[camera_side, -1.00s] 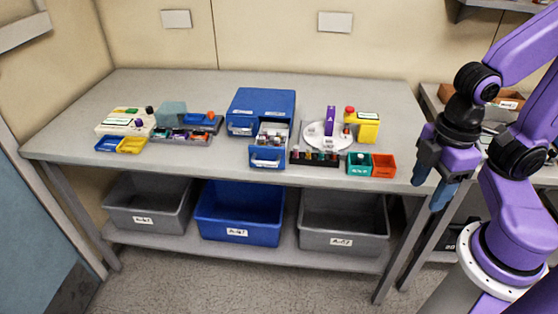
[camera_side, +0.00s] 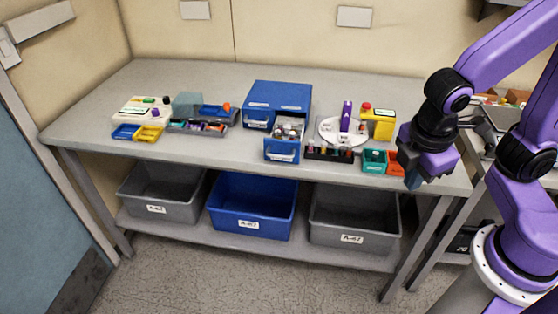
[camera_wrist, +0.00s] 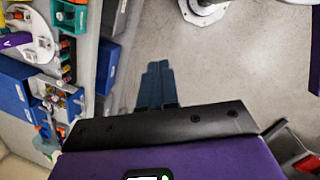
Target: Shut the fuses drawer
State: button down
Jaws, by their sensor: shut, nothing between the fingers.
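A blue drawer cabinet (camera_side: 279,95) stands on the middle of the bench. Its right drawer (camera_side: 282,151) is pulled out towards the front and holds several small items; its left drawer (camera_side: 257,124) is in. The label writing is too small to read, so I cannot confirm which is the fuses drawer. In the wrist view the open drawer (camera_wrist: 75,102) and the cabinet (camera_wrist: 14,87) lie at the left. My gripper (camera_side: 413,181) is shut and empty at the bench's front right, well right of the drawer. Its fingers (camera_wrist: 156,84) are together over floor in the wrist view.
A teal bin (camera_side: 374,161) and an orange bin (camera_side: 396,164), partly hidden by my gripper, lie between it and the drawer. A dark vial rack (camera_side: 330,153), a white turntable (camera_side: 335,128) and a yellow box (camera_side: 383,124) stand right of the cabinet. Grey and blue tubs (camera_side: 248,205) sit below.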

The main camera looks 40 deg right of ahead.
jog(key=w+a+f+n+t+h, duration=0.4)
jog(key=w+a+f+n+t, duration=0.15)
jog(key=w+a, duration=0.4)
jog(key=w+a+f+n+t+h, duration=0.45)
jog(key=w+a+f+n, duration=0.2)
jog(key=w+a, duration=0.35)
send_near(287, 135)
jog(key=v, duration=0.2)
jog(key=f+v, duration=0.1)
jog(key=v, duration=0.2)
jog(key=shift+s+a+f, duration=0.1)
jog(key=shift+s+a, duration=0.2)
jog(key=shift+a, duration=0.05)
jog(key=shift+w+d, duration=0.1)
jog(key=r+x, duration=0.1)
jog(key=x, duration=0.4)
jog(key=r+x, duration=0.1)
jog(key=x, duration=0.4)
jog(key=r+x, duration=0.1)
jog(key=x, duration=0.4)
jog(key=shift+w+d+r, duration=0.25)
jog(key=shift+d+r, duration=0.1)
